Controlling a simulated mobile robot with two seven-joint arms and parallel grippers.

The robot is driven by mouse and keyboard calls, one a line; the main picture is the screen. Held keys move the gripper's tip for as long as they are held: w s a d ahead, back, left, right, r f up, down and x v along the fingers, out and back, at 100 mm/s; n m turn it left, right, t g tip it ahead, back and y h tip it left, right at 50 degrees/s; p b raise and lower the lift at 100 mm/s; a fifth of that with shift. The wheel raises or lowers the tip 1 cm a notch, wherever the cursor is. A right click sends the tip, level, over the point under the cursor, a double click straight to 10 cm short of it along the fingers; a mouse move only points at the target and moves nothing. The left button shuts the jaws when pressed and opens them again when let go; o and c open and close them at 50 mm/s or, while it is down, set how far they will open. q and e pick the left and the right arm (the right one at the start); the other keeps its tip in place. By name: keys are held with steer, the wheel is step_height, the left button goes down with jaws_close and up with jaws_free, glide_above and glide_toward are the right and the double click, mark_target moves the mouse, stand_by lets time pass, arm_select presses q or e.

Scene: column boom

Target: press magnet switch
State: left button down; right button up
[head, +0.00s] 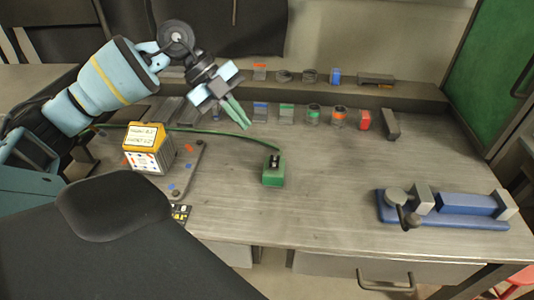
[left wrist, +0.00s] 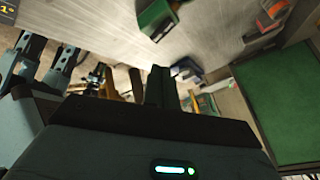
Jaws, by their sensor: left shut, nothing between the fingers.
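The magnet switch appears to be a small green box (head: 274,176) with a black rocker on top, standing on the workbench in the head view. A green cable runs from it to the left. A green box also shows at the top of the left wrist view (left wrist: 158,17). My left gripper (head: 242,118) has green fingers, shut and empty, pointing down and right above the bench. It is apart from the switch, up and left of it in the picture. The green fingers also show in the left wrist view (left wrist: 162,88). My right gripper is not seen.
A blue vise-like tool (head: 466,204) lies at right. Several small blocks and cylinders line the back, including a red block (head: 364,120). The bench between switch and vise is clear.

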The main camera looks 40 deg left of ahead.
arm_select(q)
steer(key=n, duration=0.3)
steer(key=a+r+n+h, duration=0.1)
steer(key=n, duration=0.3)
steer(key=r+n, duration=0.1)
steer(key=n, duration=0.3)
steer(key=shift+a+t+b, duration=0.25)
steer(key=shift+t+b, duration=0.1)
steer(key=shift+t, duration=0.05)
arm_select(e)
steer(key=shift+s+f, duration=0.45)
arm_select(q)
steer(key=shift+d, duration=0.1)
glide_above(277, 165)
steer(key=a, duration=0.3)
steer(key=f, duration=0.6)
steer(key=shift+s+f, duration=0.25)
steer(key=shift+f, duration=0.05)
steer(key=f, duration=0.3)
steer(key=shift+s+d+f, duration=0.1)
steer(key=shift+s+d, duration=0.1)
steer(key=shift+d, duration=0.05)
steer(key=shift+f, duration=0.5)
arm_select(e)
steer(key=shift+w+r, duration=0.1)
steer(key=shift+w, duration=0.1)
arm_select(q)
steer(key=shift+s+a, duration=0.1)
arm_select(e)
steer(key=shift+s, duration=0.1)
